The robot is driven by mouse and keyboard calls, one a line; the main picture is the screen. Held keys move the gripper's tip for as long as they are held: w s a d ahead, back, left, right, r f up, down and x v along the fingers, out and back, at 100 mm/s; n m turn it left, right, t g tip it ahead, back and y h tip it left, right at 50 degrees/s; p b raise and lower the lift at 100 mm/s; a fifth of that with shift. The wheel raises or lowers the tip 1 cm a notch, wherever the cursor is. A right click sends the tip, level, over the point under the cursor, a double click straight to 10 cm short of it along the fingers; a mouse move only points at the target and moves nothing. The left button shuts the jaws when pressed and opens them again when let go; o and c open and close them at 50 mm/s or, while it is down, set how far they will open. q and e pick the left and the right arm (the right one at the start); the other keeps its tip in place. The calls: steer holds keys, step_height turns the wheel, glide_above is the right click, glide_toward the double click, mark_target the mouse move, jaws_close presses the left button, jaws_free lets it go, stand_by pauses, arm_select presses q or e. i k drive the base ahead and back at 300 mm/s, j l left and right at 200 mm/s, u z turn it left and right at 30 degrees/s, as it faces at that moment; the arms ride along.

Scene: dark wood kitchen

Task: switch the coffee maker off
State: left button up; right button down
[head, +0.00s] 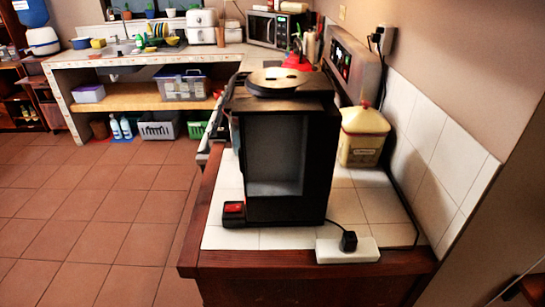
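The coffee maker appears to be the tall black machine (290,160) on the white-tiled counter. Its front has an open, lighter-coloured hollow, and a round black lid (278,80) sits on top. A small black block with a red top, which looks like a switch (234,212), sits at the lower left of the machine's base. I cannot tell which way the switch is set. Neither of my grippers shows in the head view.
A white power strip (340,252) with a black plug lies on the counter's front right edge. A yellow container (362,137) stands behind right, near the tiled wall. The wooden counter edge (300,259) faces me. Open tiled floor (100,225) lies to the left.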

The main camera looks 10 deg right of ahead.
mark_target(230, 208)
steer(key=i+j+z, duration=0.1)
steer(key=j, duration=0.2)
steer(key=i+j+z, duration=0.1)
steer(key=j, duration=0.2)
steer(key=i+j+z, duration=0.1)
steer(key=j, duration=0.25)
steer(key=i+j+z, duration=0.1)
steer(key=j, duration=0.2)
steer(key=i, duration=0.05)
